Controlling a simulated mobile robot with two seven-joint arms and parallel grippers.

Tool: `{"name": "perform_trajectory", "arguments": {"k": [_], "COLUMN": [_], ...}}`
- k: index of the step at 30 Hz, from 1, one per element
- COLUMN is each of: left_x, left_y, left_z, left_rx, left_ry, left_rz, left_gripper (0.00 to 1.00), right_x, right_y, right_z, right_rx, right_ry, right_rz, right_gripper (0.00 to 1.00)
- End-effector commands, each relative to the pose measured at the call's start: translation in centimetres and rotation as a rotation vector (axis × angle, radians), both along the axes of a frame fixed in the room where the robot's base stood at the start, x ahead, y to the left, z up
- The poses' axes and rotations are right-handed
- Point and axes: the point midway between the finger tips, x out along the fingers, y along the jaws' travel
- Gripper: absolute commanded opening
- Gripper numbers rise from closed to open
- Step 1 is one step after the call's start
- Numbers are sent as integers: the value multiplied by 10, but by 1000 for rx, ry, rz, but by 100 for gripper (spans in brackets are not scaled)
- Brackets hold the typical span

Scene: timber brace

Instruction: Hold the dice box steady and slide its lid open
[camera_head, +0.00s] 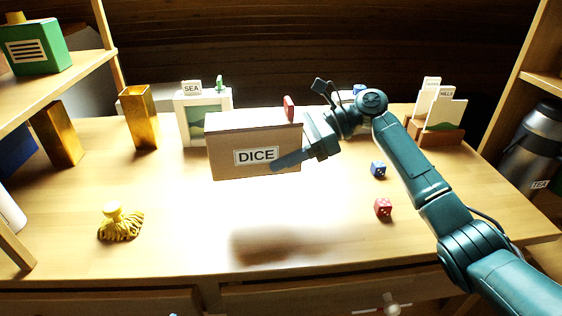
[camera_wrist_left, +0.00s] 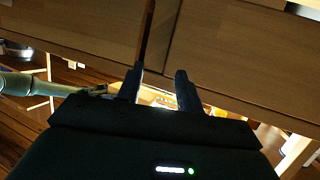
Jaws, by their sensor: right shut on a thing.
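The brown dice box (camera_head: 228,155), with a "DICE" label on its front, is held in the air above the table, its shadow apart from it below. A thin lid (camera_head: 245,120) covers its top, and a red tab (camera_head: 289,108) stands up at the right end. My right gripper (camera_head: 297,153) is shut on the box's right end, with one finger across the front face. My left gripper (camera_wrist_left: 160,88) shows only in the left wrist view. It is open and empty, with wooden drawer fronts beyond it.
A red die (camera_head: 383,207) and a blue die (camera_head: 378,169) lie right of the box. A yellow tasselled thing (camera_head: 120,226) lies at left. A card holder (camera_head: 436,133) stands back right. The front middle is clear.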

Motion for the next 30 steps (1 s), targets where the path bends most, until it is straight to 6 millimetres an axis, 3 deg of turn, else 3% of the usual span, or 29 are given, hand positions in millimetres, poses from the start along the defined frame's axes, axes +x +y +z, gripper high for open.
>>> {"name": "perform_trajectory", "arguments": {"k": [13, 30], "left_x": [0, 1], "left_y": [2, 0], "left_z": [2, 7], "left_rx": [-3, -6], "left_ry": [-2, -2], "left_rz": [8, 4], "left_gripper": [36, 36], "right_x": [0, 0], "right_y": [0, 0], "right_z": [2, -32], "right_rx": [2, 3], "right_ry": [0, 0], "right_rz": [0, 0], "right_gripper": [34, 34]}}
